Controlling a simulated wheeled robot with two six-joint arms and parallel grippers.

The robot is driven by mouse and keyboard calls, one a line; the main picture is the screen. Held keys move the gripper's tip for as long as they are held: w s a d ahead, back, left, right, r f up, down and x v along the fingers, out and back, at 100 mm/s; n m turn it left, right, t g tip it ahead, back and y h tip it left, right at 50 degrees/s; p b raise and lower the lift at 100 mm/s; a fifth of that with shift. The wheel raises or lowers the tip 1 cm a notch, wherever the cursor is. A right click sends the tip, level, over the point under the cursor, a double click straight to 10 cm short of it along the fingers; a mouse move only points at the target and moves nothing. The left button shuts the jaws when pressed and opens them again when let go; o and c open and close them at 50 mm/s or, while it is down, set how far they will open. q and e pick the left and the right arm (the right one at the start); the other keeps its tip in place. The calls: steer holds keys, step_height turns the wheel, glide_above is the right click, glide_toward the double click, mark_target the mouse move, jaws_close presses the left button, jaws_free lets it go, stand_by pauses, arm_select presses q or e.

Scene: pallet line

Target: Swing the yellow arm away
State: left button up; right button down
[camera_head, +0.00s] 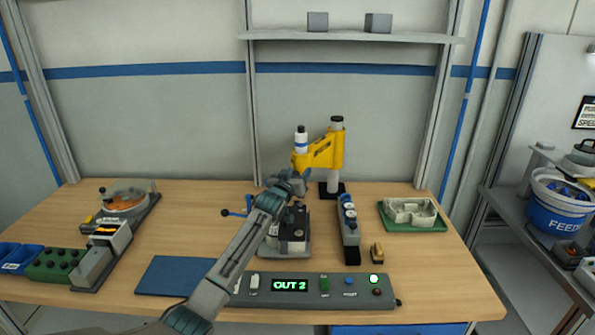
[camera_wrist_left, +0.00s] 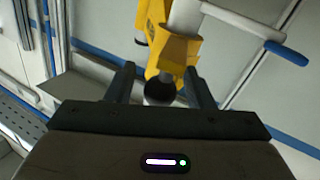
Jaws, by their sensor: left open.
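The yellow arm (camera_head: 325,152) is mounted on a grey post on a black base at the back of the table. Its free end, to the left, carries a white and dark cylinder (camera_head: 301,139). My left gripper (camera_head: 293,178) is just below and in front of that end. In the left wrist view the yellow arm (camera_wrist_left: 176,52) stands beyond and partly between the spread fingers of my gripper (camera_wrist_left: 160,80). A dark round end (camera_wrist_left: 160,91) shows between them; I cannot tell whether they touch it. My right gripper is not in view.
A grey fixture (camera_head: 291,236) stands below my left gripper. A control box reading OUT 2 (camera_head: 290,286) lies at the front. A narrow unit with dials (camera_head: 348,230) and a green tray (camera_head: 413,223) stand right. A blue mat (camera_head: 175,276) lies left.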

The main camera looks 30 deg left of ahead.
arm_select(q)
steer(key=shift+w+f, duration=0.15)
steer(key=shift+w, duration=0.05)
steer(key=shift+c, duration=0.2)
jaws_close()
